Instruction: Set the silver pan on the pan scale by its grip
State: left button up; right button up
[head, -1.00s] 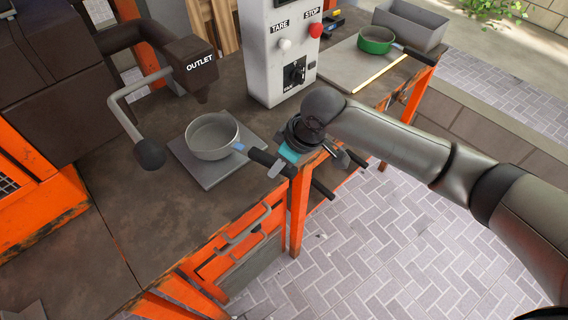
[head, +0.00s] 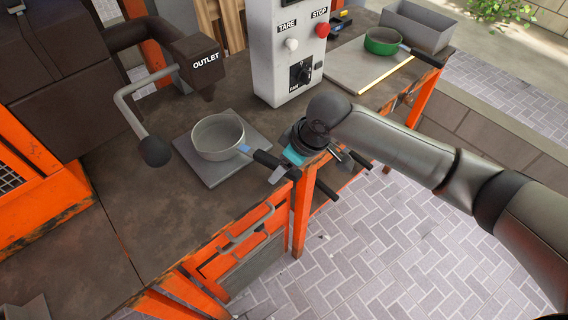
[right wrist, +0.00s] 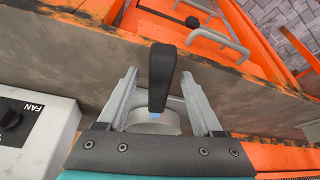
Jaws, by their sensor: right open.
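The silver pan (head: 218,137) sits upright on a square grey plate (head: 207,178), which looks like the pan scale, below the outlet. Its black grip (head: 267,159) points right, towards the bench's front edge. My right gripper (head: 285,168) is at the outer end of the grip. In the right wrist view the black grip (right wrist: 161,75) lies between the two spread fingers, with a gap on each side. Part of the pan (right wrist: 153,127) shows behind it, low between the fingers. My left gripper is not in view.
A grey control box (head: 290,50) with TARE and STOP buttons stands behind my right gripper. The outlet's bent lever (head: 140,110) with a dark knob is left of the pan. A green pan (head: 382,42) and a grey bin (head: 416,27) are at the back right.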

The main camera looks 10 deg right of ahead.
jog(key=p+v, duration=0.3)
jog(key=v, duration=1.2)
jog(key=shift+r+p, duration=0.2)
jog(key=shift+p, duration=0.1)
jog(key=shift+s+a+f, duration=0.1)
